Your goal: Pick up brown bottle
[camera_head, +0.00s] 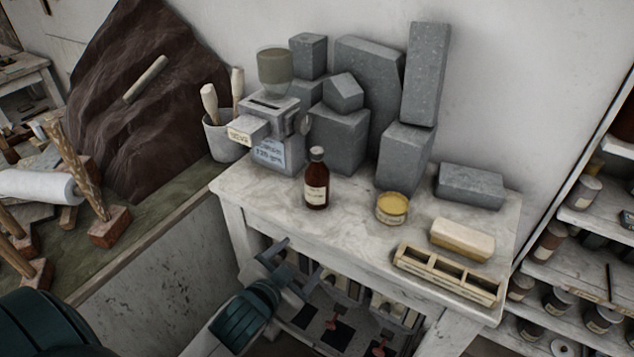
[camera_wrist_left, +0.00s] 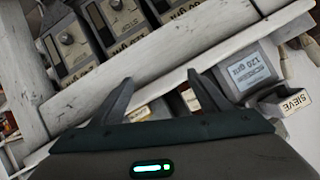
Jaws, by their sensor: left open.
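The brown bottle (camera_head: 316,180) stands upright on the marble-topped table (camera_head: 350,225), near its front left part. My left gripper (camera_head: 300,262) is open and empty, in front of the table's front edge and below the bottle in the picture. It also shows in the left wrist view (camera_wrist_left: 158,98) with its two fingers apart. My right gripper is not in view.
A grey sieve box (camera_head: 275,150) stands left of the bottle, also in the left wrist view (camera_wrist_left: 240,75). A yellow tin (camera_head: 391,208) stands to its right. Grey stone blocks (camera_head: 338,140) are stacked behind. A wooden compartment tray (camera_head: 447,274) lies at the front right.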

